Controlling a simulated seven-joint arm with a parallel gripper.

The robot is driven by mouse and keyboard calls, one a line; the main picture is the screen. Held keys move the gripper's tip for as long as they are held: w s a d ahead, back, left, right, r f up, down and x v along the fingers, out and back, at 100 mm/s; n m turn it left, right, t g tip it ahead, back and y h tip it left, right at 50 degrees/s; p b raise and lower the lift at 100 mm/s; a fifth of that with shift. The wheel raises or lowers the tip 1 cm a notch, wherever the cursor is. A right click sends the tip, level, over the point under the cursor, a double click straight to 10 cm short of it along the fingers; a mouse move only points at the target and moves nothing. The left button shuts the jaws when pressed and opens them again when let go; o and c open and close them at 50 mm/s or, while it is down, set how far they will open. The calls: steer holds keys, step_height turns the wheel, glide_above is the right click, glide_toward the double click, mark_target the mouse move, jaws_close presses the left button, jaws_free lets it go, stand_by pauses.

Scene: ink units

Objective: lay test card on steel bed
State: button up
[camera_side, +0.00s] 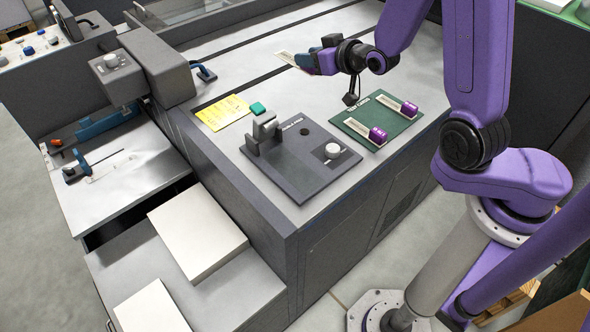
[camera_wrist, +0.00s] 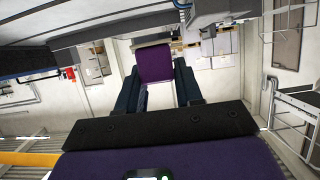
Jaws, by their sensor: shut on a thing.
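My gripper (camera_side: 318,62) is raised above the grey machine top, shut on a test card (camera_side: 288,59). The card shows as a thin pale strip sticking out to the left of the fingers. In the wrist view a purple grip piece (camera_wrist: 155,64) sits between the two dark blue fingers of my gripper (camera_wrist: 157,75). Two more test cards with purple cylinders (camera_side: 378,135) (camera_side: 403,108) lie on a green mat (camera_side: 360,118).
A dark fixture plate (camera_side: 305,180) with a knob and upright block stands at the machine's front corner. A yellow note (camera_side: 222,113) and green button piece (camera_side: 257,107) lie near it. A grey overhanging head (camera_side: 118,78) stands behind the bed. White stacks (camera_side: 197,232) are in front.

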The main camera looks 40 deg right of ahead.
steer(key=w+a, duration=0.2)
steer(key=a, duration=0.1)
glide_above(308, 182)
steer(key=shift+f, duration=10.15)
steer(key=shift+f, duration=0.15)
steer(key=o, duration=1.1)
